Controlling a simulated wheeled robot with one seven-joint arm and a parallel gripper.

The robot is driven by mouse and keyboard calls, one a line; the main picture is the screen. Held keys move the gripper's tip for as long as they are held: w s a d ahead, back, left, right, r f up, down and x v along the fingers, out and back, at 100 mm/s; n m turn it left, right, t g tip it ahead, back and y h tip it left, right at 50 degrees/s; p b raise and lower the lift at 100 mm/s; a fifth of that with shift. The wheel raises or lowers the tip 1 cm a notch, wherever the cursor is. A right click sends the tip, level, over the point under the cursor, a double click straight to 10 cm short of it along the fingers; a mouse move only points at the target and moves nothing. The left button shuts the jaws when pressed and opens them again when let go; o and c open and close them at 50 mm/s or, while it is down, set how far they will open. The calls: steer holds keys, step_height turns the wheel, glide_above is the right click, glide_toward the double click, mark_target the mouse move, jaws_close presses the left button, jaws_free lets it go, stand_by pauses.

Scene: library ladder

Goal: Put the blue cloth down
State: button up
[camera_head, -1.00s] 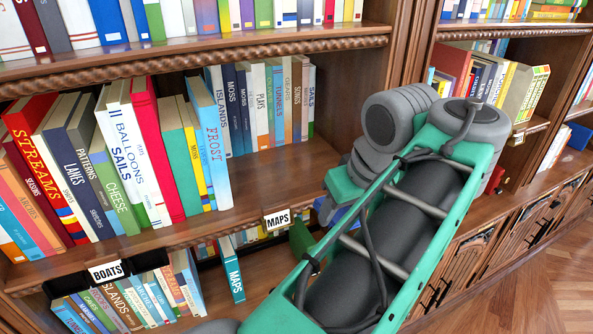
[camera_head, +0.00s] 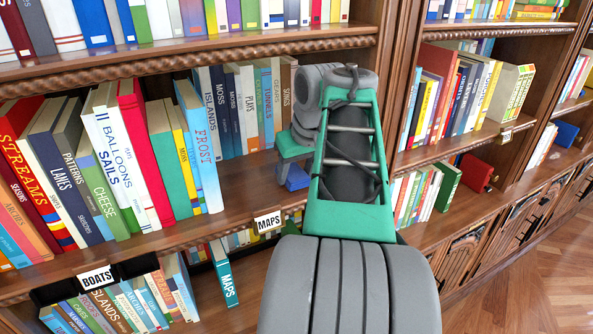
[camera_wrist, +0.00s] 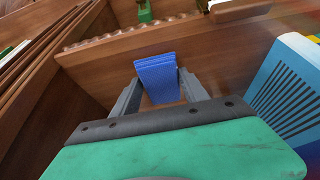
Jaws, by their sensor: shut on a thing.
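The blue cloth (camera_head: 297,178) shows as a small folded blue patch low at my gripper (camera_head: 289,170), at the maps shelf. In the wrist view the folded cloth (camera_wrist: 156,75) sits between the two grey fingers of my gripper (camera_wrist: 158,92), which is shut on it. The cloth is over brown shelf wood. I cannot tell whether its lower edge touches the board. In the head view my arm and gripper hide part of the cloth and the shelf around it.
A row of books ends at a light blue FROST book (camera_head: 203,150), which also stands close on the right in the wrist view (camera_wrist: 285,95). More books (camera_head: 250,105) stand behind. A MAPS label (camera_head: 268,223) is on the shelf's front edge. Bare board (camera_head: 240,195) lies between.

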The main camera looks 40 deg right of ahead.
steer(key=shift+d+f, duration=0.1)
steer(key=shift+f, duration=0.25)
steer(key=shift+f+b, duration=0.45)
steer(key=shift+b, duration=0.05)
steer(key=o, duration=0.7)
steer(key=shift+s+f, duration=0.1)
steer(key=o, duration=0.5)
steer(key=shift+s+f, duration=0.1)
steer(key=shift+f, duration=0.1)
steer(key=shift+w+r+p+v, duration=0.15)
steer(key=shift+p+v, duration=0.75)
steer(key=shift+v, duration=1.4)
steer(key=shift+w+p+v, duration=0.2)
steer(key=shift+p+v, duration=0.7)
steer(key=shift+v, duration=1.4)
steer(key=shift+w+r+p+v, duration=0.15)
steer(key=shift+p+v, duration=0.75)
steer(key=shift+v, duration=1.35)
steer(key=shift+d, duration=0.1)
